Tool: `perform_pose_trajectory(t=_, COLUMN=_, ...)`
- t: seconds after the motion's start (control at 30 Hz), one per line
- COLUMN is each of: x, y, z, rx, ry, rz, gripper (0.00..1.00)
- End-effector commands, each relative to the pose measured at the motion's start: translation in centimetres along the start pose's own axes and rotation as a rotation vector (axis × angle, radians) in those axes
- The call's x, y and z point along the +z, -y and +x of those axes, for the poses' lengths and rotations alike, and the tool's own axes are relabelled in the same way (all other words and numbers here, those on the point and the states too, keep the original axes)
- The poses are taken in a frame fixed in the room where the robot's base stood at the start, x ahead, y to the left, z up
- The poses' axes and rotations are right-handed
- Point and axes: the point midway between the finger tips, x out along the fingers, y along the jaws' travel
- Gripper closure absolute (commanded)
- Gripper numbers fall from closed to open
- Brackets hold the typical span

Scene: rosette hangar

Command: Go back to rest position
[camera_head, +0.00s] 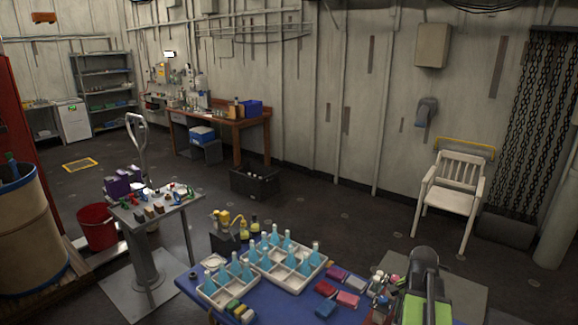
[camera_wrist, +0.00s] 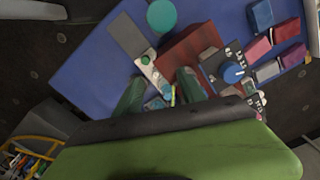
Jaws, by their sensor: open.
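My gripper (camera_wrist: 160,92) shows in the wrist view with its two dark green fingers apart and nothing between them. It is over the blue table (camera_wrist: 92,62), near a dark red-brown block (camera_wrist: 186,52) and a panel with a blue knob (camera_wrist: 233,73). A strip with a green button (camera_wrist: 146,60) lies just beyond the fingertips. In the head view my dark and green arm is at the lower right, over the right end of the blue table (camera_head: 268,303); the fingertips are hidden there.
Trays (camera_head: 290,278) with blue flasks and several coloured boxes (camera_head: 347,299) occupy the blue table. A small grey table (camera_head: 165,206), a red bucket (camera_head: 97,228) and a barrel (camera_head: 28,235) stand left. A white chair (camera_head: 451,192) stands right. The middle floor is mostly open.

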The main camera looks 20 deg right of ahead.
Motion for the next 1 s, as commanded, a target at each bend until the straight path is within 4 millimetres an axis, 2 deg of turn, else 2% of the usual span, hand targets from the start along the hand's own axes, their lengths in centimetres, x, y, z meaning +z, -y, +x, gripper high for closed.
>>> perform_pose_trajectory(t=0.03, x=2.3, y=2.0, z=0.6, rx=0.0, ry=0.0, rz=-0.094, gripper=0.53)
perform_pose_trajectory(t=0.07, x=3.7, y=3.2, z=0.9, rx=0.0, ry=0.0, rz=-0.157, gripper=0.53)
perform_pose_trajectory(t=0.17, x=9.7, y=7.6, z=1.8, rx=0.0, ry=0.0, rz=-0.414, gripper=0.53)
perform_pose_trajectory(t=0.2, x=12.7, y=9.4, z=2.2, rx=0.0, ry=0.0, rz=-0.535, gripper=0.53)
perform_pose_trajectory(t=0.27, x=17.4, y=11.7, z=2.8, rx=0.0, ry=0.0, rz=-0.721, gripper=0.53)
perform_pose_trajectory(t=0.3, x=20.4, y=12.9, z=3.2, rx=0.0, ry=0.0, rz=-0.838, gripper=0.53)
perform_pose_trajectory(t=0.4, x=27.0, y=14.9, z=3.9, rx=0.001, ry=0.0, rz=-1.094, gripper=0.53)
perform_pose_trajectory(t=0.5, x=31.5, y=15.7, z=4.2, rx=0.001, ry=0.0, rz=-1.268, gripper=0.53)
perform_pose_trajectory(t=0.57, x=33.4, y=16.0, z=4.3, rx=0.001, ry=0.0, rz=-1.332, gripper=0.53)
perform_pose_trajectory(t=0.63, x=34.4, y=16.1, z=4.3, rx=0.001, ry=0.0, rz=-1.369, gripper=0.53)
perform_pose_trajectory(t=1.0, x=34.7, y=16.2, z=4.3, rx=0.001, ry=0.0, rz=-1.38, gripper=0.53)
